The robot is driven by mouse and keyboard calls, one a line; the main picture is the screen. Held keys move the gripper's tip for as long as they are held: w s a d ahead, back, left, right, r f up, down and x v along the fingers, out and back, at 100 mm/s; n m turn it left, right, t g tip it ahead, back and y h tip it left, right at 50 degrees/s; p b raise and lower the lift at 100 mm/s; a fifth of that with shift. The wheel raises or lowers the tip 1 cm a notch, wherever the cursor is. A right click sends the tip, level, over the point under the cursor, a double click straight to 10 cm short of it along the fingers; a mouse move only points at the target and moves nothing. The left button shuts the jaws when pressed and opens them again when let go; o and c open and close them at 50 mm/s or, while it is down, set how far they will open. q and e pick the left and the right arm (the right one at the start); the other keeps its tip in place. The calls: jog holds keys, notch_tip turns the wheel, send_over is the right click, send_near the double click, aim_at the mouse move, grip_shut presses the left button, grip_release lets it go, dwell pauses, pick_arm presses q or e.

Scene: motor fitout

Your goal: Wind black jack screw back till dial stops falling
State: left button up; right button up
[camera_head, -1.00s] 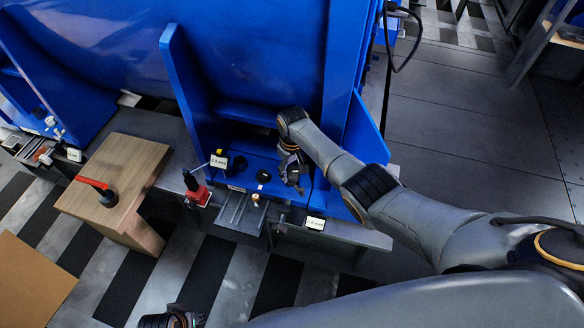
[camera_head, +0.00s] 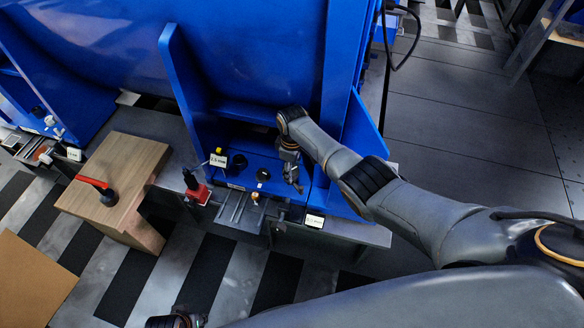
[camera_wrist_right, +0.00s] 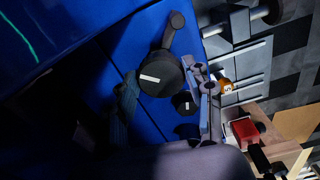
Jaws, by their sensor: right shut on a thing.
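The black jack screw (camera_wrist_right: 160,76) shows in the right wrist view as a round black head with a white mark and a side arm ending in a knob. My right gripper (camera_head: 292,178) is over the blue motor foot, its fingers on either side of the head in the wrist view (camera_wrist_right: 165,100). It is shut on the screw, which it mostly hides in the head view. The red dial stand (camera_head: 197,194) with a black post is left of the foot. A small white readout (camera_head: 218,160) stands by it, its digits too small to read surely. My left gripper (camera_head: 180,321) is cut off at the bottom edge.
Two black round heads (camera_head: 263,175) sit on the foot left of my right gripper. A white label (camera_head: 315,221) is on the rail. The striped floor in front is clear.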

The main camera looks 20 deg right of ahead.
jog(key=shift+w, duration=0.1)
jog(key=o, duration=1.2)
jog(key=shift+r, duration=0.1)
jog(key=shift+r, duration=3.7)
